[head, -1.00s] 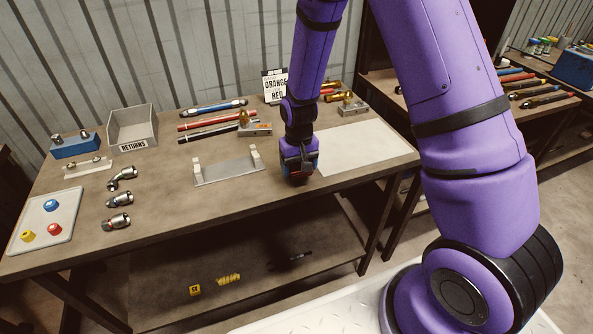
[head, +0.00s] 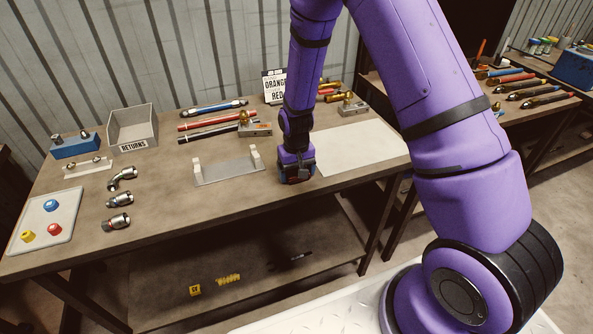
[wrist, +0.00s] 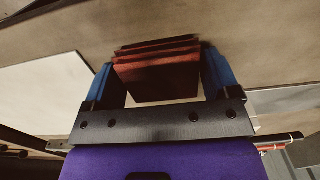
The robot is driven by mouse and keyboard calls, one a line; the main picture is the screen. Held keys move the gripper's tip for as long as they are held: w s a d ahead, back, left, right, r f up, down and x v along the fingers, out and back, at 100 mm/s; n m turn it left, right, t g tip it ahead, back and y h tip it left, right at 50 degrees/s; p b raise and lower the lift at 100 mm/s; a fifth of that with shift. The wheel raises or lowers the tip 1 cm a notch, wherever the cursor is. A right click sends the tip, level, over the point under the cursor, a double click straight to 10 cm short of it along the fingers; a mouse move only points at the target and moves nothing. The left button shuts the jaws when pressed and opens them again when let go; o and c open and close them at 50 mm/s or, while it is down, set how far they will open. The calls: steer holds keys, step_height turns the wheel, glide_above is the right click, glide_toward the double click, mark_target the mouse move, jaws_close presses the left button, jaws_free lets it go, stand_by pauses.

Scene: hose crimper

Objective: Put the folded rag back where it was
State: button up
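The folded rag (wrist: 157,78) is dark red with several stacked layers and fills the gap between my gripper's blue fingers in the wrist view. My gripper (wrist: 160,75) is shut on it, with a finger against each side. In the head view my gripper (head: 296,181) points down low over the workbench, between the grey plate with two white uprights (head: 228,171) and the pale sheet (head: 362,148). The rag is mostly hidden there behind the gripper. I cannot tell whether it touches the bench.
A returns bin (head: 133,127), several fittings (head: 119,199) and a tray of coloured caps (head: 46,220) are left. Bare wood lies in front of the gripper.

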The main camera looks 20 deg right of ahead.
steer(key=shift+o, duration=1.1)
step_height(320, 180, up, 12)
steer(key=shift+r, duration=0.2)
step_height(320, 180, up, 11)
steer(key=t, duration=0.1)
glide_above(296, 171)
steer(key=s+d, duration=0.2)
steer(key=s, duration=0.2)
steer(key=s+d+r+t, duration=0.2)
steer(key=s+r, duration=0.5)
steer(key=r, duration=0.2)
steer(key=s+d+r+t, duration=0.1)
steer(key=s+r, duration=0.3)
steer(key=s, duration=0.5)
steer(key=s+d+r+t, duration=0.1)
steer(key=s+r, duration=0.3)
steer(key=s, duration=0.5)
steer(key=shift+d+r, duration=0.3)
steer(key=shift+d, duration=0.25)
steer(key=shift+w+a, duration=0.1)
